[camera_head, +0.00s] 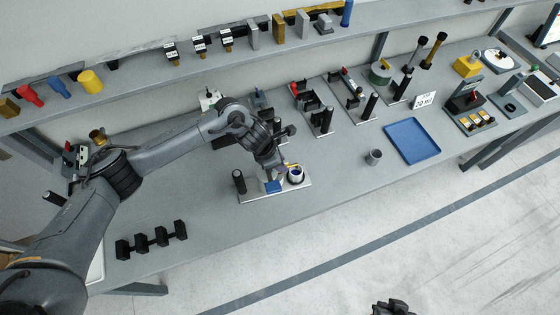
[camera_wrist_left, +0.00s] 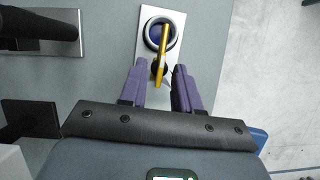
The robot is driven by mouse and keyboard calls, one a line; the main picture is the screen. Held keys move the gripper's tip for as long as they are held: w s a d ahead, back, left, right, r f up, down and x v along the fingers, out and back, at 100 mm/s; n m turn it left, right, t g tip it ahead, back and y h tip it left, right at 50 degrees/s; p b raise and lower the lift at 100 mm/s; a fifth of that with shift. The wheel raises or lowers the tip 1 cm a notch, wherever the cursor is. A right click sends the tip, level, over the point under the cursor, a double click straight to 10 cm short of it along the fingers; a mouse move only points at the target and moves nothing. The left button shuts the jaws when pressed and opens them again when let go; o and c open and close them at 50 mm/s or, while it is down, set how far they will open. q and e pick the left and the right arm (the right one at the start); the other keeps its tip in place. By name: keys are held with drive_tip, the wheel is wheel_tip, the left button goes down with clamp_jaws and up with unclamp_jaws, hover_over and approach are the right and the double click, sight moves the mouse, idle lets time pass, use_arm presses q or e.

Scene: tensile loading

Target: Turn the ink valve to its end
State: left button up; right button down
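The ink valve shows as a yellow lever (camera_wrist_left: 160,60) in the left wrist view. It crosses a dark round cup (camera_wrist_left: 158,35) with blue inside, on a pale plate (camera_wrist_left: 177,17). In the head view the cup (camera_head: 296,175) stands at the right end of the plate (camera_head: 253,196). My left gripper (camera_wrist_left: 160,68) is open, with one purple finger on each side of the lever's near end. Gaps show between the fingers and the lever. The near part of the plate is hidden by the gripper. A dark piece at the bottom edge looks like my right gripper (camera_head: 393,308); its fingers are unclear.
A black post (camera_head: 239,182) and a blue block (camera_head: 273,186) are on the same plate. Stations with black posts (camera_head: 326,120) stand behind. A grey cup (camera_head: 374,157) and blue tray (camera_head: 412,141) are to the right. Black blocks (camera_head: 152,240) lie front left.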

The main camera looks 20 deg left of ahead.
use_arm(q)
clamp_jaws()
